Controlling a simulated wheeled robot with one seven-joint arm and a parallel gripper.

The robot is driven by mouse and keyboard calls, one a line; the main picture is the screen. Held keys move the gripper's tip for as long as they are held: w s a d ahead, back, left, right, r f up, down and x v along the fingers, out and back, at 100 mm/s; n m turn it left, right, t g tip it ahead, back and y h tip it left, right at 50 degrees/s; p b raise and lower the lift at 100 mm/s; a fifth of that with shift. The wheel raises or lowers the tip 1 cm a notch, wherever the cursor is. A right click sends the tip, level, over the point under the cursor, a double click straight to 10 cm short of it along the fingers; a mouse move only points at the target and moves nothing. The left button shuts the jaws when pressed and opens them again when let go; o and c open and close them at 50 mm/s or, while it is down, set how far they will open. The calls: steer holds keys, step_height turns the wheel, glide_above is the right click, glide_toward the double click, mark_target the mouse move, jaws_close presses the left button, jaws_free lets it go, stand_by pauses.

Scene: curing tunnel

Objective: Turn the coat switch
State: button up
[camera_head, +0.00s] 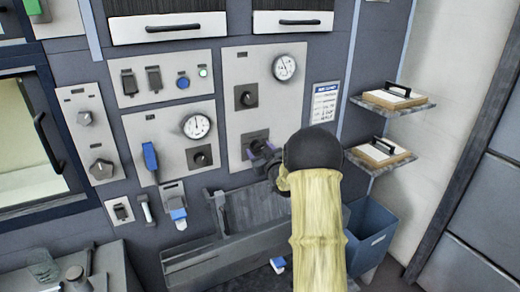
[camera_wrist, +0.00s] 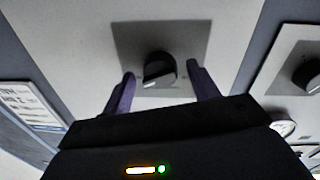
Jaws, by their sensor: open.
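A dark rotary switch (camera_wrist: 158,70) sits on a dark square plate on the grey wall panel in the wrist view. Its face carries a pale pointer mark, and no readable label shows that it is the coat switch. My gripper (camera_wrist: 163,92) has its two purple fingers apart, one on each side of the switch; I cannot tell whether either touches it. In the head view my gripper (camera_head: 267,150) is at the lower switch of the right-hand panel (camera_head: 236,108) and partly hides it. My yellow-sleeved arm comes up from below.
Another rotary switch (camera_head: 246,97) is above, with a gauge (camera_head: 284,67) beside it. A similar switch (camera_head: 202,157) is on the panel to the left. Below are a grey trough (camera_head: 225,255) and a blue bin (camera_head: 370,235). Two small shelves (camera_head: 393,103) jut out at right.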

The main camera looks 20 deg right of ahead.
steer(key=c, duration=0.9)
steer(key=shift+c, duration=0.2)
